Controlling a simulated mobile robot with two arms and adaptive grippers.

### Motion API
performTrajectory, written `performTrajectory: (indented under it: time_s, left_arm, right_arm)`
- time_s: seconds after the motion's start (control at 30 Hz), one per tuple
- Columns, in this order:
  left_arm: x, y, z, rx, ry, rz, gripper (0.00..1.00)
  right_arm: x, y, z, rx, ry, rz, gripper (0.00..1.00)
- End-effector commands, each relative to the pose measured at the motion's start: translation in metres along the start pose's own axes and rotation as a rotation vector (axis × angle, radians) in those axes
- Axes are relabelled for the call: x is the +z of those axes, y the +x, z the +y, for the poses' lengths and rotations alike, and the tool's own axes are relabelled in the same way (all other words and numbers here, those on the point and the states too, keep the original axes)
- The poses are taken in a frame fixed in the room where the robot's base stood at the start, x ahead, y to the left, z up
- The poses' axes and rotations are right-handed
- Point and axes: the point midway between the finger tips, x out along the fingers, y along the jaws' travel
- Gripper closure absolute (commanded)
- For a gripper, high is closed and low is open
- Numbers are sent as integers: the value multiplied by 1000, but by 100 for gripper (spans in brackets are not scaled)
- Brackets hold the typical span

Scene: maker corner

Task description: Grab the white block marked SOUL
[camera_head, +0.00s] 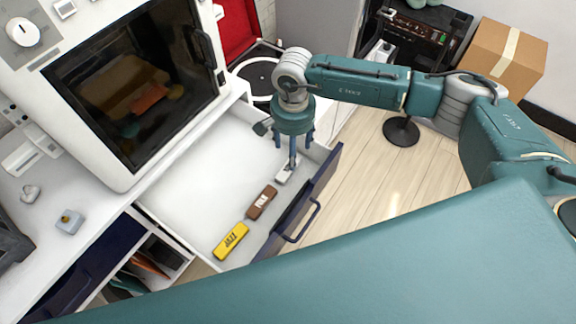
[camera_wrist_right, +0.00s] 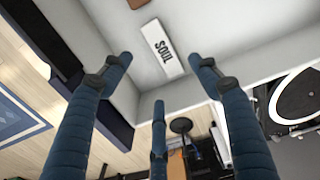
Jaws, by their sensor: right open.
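The white block (camera_head: 284,173) lies in the open drawer (camera_head: 195,190), near the drawer's front wall at the right end of a row of blocks. In the right wrist view the white block (camera_wrist_right: 163,48) shows its dark SOUL lettering. My right gripper (camera_head: 293,150) points down just above the block and partly covers it. In the wrist view the spread blue fingers of my right gripper (camera_wrist_right: 158,75) are open and empty, with the block beyond their tips. My left gripper is not in view.
A brown block (camera_head: 262,202) and a yellow block (camera_head: 231,241) lie in the same drawer. The drawer front with its handle (camera_head: 303,220) stands close to the white block. A large white machine (camera_head: 130,90) with a dark window stands behind left. The drawer's left part is bare.

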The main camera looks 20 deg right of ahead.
Motion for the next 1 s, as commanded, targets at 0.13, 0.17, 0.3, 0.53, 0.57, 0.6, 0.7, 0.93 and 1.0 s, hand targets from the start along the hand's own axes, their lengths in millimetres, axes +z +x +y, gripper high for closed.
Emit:
performTrajectory:
  time_s: [0.13, 0.17, 0.3, 0.53, 0.57, 0.6, 0.7, 0.93, 1.0]
  left_arm:
    - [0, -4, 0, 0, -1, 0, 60]
    - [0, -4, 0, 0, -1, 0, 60]
    - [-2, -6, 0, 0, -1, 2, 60]
    - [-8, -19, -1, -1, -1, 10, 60]
    - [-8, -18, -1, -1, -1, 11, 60]
    - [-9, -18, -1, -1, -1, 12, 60]
    - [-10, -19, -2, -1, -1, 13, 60]
    - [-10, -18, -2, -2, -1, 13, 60]
    - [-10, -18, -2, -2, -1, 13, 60]
  right_arm:
    - [2, 23, 0, 1, 0, -5, 39]
    - [2, 26, 0, 1, 0, -5, 39]
    - [2, 35, 0, -2, 1, -4, 39]
    - [5, 66, 0, 1, 2, -7, 39]
    - [5, 71, -1, 0, 2, -7, 39]
    - [5, 76, -1, -2, 1, -7, 39]
    - [4, 84, -1, -2, 1, -5, 39]
    - [4, 86, -2, -4, 1, -5, 39]
    - [4, 86, -2, -4, 1, -5, 50]
